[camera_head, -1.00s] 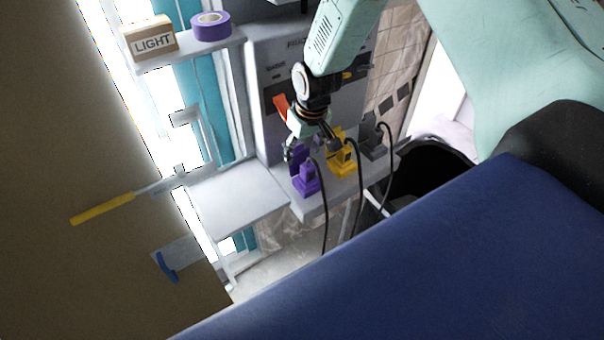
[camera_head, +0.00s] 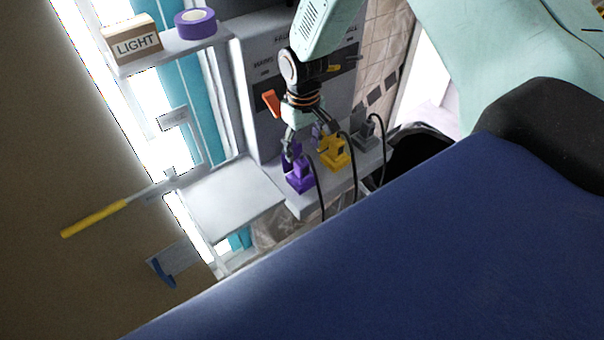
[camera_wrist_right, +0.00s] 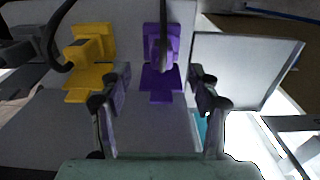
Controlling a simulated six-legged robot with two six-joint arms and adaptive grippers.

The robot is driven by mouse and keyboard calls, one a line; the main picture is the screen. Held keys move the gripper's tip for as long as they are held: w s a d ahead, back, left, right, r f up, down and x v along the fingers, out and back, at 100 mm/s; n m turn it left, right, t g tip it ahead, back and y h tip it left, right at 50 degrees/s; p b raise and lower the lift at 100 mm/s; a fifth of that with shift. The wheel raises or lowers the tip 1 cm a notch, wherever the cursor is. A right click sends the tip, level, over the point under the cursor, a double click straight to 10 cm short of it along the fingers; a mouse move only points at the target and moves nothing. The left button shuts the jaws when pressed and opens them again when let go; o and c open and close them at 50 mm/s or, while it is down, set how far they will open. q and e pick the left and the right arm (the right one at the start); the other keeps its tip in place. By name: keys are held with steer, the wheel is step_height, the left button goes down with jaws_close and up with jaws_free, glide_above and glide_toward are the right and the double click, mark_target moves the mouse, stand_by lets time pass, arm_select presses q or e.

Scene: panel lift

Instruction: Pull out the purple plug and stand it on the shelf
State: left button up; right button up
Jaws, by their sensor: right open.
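The purple plug (camera_head: 299,178) sits upright in its purple socket on the grey ledge, with a black cord trailing down from it. In the right wrist view the purple plug (camera_wrist_right: 161,50) is ahead, between the lines of the two fingers. My right gripper (camera_head: 302,148) is open, just behind and above the purple plug; its fingers (camera_wrist_right: 157,85) stand apart on either side, and I cannot tell whether they touch it. A flat light-grey shelf (camera_head: 230,197) lies left of the plug and also shows in the right wrist view (camera_wrist_right: 240,68). My left gripper is not in view.
A yellow plug (camera_head: 334,152) and a grey plug (camera_head: 366,135) stand right of the purple one, each with a cord. An upper shelf holds a LIGHT box (camera_head: 132,38) and purple tape (camera_head: 195,23). A dark bin (camera_head: 420,155) is at the right.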

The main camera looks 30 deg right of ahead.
mark_target(301, 161)
step_height(301, 161, down, 2)
steer(key=shift+w+a+f, duration=0.15)
step_height(301, 161, down, 5)
steer(key=b, duration=0.4)
steer(key=shift+f+b, duration=0.35)
steer(key=shift+f, duration=0.3)
steer(key=shift+r, duration=0.1)
stand_by(0.6)
